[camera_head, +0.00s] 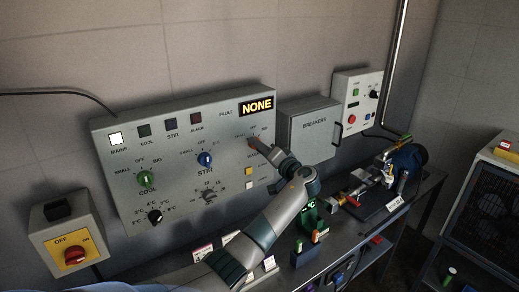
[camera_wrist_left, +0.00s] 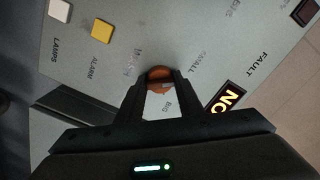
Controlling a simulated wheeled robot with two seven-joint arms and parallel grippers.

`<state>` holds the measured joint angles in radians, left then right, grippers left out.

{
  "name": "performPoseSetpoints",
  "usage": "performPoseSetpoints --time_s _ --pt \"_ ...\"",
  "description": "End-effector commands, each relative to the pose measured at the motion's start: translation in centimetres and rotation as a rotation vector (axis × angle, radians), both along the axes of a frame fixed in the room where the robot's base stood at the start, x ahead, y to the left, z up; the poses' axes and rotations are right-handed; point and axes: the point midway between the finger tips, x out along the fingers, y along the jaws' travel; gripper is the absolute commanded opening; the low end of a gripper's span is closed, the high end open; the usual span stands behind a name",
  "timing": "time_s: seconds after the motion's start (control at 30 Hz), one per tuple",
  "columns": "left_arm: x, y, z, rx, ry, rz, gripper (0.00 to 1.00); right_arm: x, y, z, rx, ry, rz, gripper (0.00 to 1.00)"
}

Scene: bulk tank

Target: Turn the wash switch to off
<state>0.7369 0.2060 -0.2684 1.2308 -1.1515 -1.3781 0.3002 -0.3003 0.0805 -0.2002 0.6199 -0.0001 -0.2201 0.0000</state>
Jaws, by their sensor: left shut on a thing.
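The wash switch is an orange knob (camera_head: 252,142) at the right of the grey control panel (camera_head: 182,120), below the lit NONE display. It also shows as a round orange knob (camera_wrist_left: 159,74) between the fingertips in the left wrist view. My left gripper (camera_wrist_left: 159,82) is shut on this knob, a finger on each side. In the head view the left gripper (camera_head: 265,150) reaches the panel from the lower right, partly covering the labels there. BIG and SMALL labels show around the knob. Which mark the knob points to cannot be told. My right gripper is not in view.
A green COOL knob (camera_head: 146,178) and blue STIR knob (camera_head: 205,159) sit left on the panel. A yellow alarm button (camera_wrist_left: 101,31) and white lamps button (camera_wrist_left: 60,10) are nearby. The breakers box (camera_head: 311,130) stands right of the panel, above a cluttered bench (camera_head: 340,245).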

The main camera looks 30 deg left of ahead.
Motion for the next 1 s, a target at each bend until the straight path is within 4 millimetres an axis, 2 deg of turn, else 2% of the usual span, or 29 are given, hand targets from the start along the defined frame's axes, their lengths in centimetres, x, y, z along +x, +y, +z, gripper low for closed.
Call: performPoseSetpoints --time_s 0.6,1.0 --pt "0.0 0.0 0.1 0.196 0.475 -0.001 0.11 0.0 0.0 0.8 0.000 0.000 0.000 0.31" --pt "0.0 0.0 0.1 0.245 0.594 -0.001 0.11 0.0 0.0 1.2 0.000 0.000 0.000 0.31"
